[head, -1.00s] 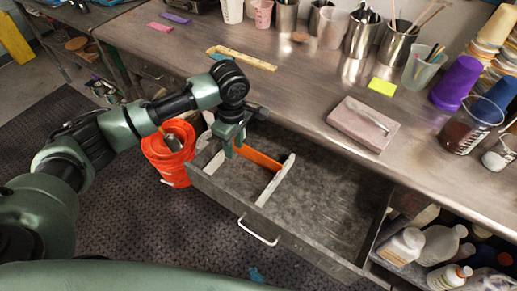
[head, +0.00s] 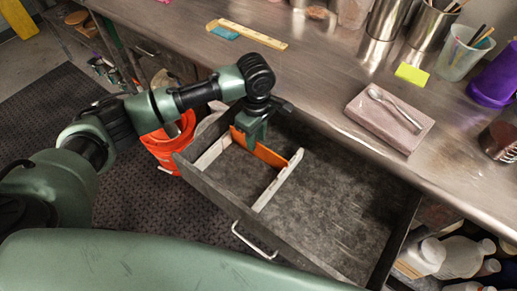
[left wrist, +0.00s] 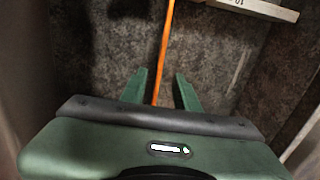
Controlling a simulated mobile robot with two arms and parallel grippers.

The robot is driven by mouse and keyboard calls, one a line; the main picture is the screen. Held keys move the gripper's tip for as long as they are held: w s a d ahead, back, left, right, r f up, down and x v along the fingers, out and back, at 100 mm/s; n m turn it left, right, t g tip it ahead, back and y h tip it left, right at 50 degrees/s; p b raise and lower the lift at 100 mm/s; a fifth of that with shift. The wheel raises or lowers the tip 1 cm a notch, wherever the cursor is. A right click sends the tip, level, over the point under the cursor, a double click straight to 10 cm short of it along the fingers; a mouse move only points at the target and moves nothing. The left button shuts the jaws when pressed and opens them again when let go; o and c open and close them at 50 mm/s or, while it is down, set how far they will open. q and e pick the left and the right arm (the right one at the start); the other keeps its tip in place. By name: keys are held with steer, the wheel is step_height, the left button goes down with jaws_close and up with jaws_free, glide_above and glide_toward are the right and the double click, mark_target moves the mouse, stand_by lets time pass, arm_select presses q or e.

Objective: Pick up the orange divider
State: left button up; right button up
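The orange divider (head: 270,155) stands on edge inside the open grey drawer (head: 345,205), running between two white dividers. My left gripper (head: 252,142) points down over it and hides part of it in the head view. In the left wrist view the thin orange edge of the divider (left wrist: 164,50) passes between the two green fingers of the gripper (left wrist: 160,88). The fingers are apart, with a gap on each side of the divider. How deep they reach beside it is hard to tell. My right gripper is not in view.
White dividers (head: 279,181) (head: 212,152) flank the orange one. An orange bucket (head: 168,150) stands left of the drawer. The metal worktop (head: 320,70) above holds a pinkish block (head: 390,120), a yellow note (head: 411,74) and metal cups. The drawer's right part is empty.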

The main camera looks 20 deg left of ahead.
mark_target(257, 156)
arm_select(q)
step_height(257, 156, down, 6)
steer(key=shift+w+r, duration=0.1)
jaws_close()
